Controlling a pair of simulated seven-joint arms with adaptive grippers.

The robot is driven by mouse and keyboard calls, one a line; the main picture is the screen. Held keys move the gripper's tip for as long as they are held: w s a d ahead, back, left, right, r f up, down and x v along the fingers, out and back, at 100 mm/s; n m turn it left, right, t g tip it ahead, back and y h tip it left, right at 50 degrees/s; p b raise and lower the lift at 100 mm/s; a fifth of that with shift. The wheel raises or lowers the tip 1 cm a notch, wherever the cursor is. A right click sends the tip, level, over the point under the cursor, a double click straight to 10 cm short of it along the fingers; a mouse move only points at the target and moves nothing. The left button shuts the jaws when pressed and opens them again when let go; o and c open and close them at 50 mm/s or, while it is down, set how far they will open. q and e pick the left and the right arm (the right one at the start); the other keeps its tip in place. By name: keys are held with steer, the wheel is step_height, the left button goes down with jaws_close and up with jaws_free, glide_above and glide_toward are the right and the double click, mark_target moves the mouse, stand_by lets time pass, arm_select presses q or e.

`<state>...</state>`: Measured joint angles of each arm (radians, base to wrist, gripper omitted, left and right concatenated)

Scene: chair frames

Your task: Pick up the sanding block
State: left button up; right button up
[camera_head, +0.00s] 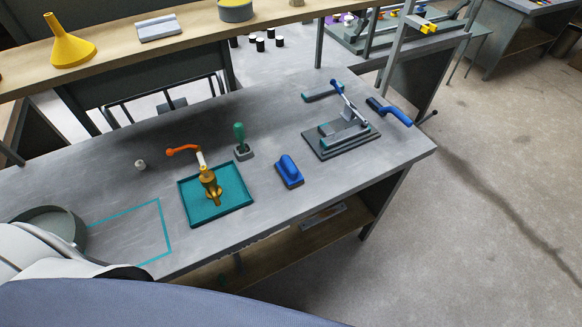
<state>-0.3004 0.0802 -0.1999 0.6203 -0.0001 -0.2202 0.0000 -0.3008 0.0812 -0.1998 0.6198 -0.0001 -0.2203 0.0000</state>
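The blue block with a raised, rounded grip (288,171) on the grey workbench (275,225) looks like the sanding block. It lies flat near the bench's front edge, between the teal tray and the clamp fixture. Nothing touches it. Neither of my grippers is in view, so I cannot see whether they are open or shut.
A teal tray (239,202) holds a brass valve (210,185) with an orange handle. A green-handled tool (241,140) stands behind it. A grey clamp fixture (341,140) and a blue-handled brush (391,111) are to the right. A round grey pan (62,212) is at left.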

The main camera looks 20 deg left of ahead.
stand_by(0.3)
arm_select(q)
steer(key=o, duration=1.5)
